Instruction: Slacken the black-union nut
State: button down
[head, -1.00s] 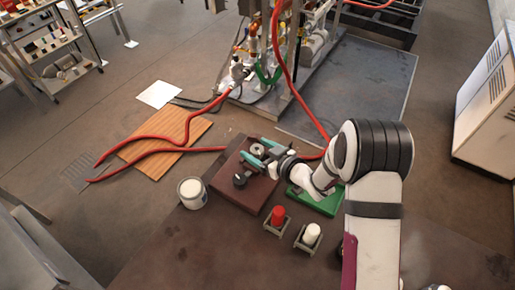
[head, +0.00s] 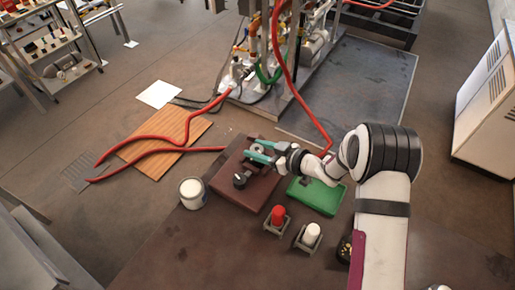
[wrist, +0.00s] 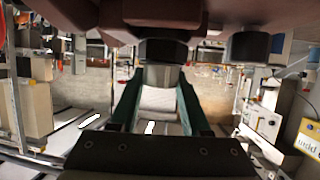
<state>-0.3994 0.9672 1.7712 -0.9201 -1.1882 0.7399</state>
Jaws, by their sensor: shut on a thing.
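A brown block (head: 262,190) stands on the bench in the head view and carries two fittings. My gripper (head: 257,150) has its teal fingers on either side of the far fitting, whose grey round top (head: 258,149) shows between them. In the wrist view my gripper (wrist: 160,88) is shut around the grey nut (wrist: 160,76) below a black collar (wrist: 163,51); I take this as the black-union nut. The fingers partly hide its sides. The second fitting (head: 240,180), dark and free, stands near the block's front left edge; it also shows in the wrist view (wrist: 250,48).
A green tray (head: 318,198) lies right of the block, under my arm. A white-topped can (head: 192,192) stands to the left. A red button (head: 278,215) and a white button (head: 311,234) stand in front. Red hoses (head: 150,138) run behind and left.

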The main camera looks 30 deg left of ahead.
jog(key=shift+n+g, duration=1.1)
jog(key=shift+g, duration=0.2)
jog(key=shift+c, duration=1.8)
grip_release()
jog(key=s+v, duration=0.1)
jog(key=v, duration=1.5)
jog(key=shift+w, duration=0.4)
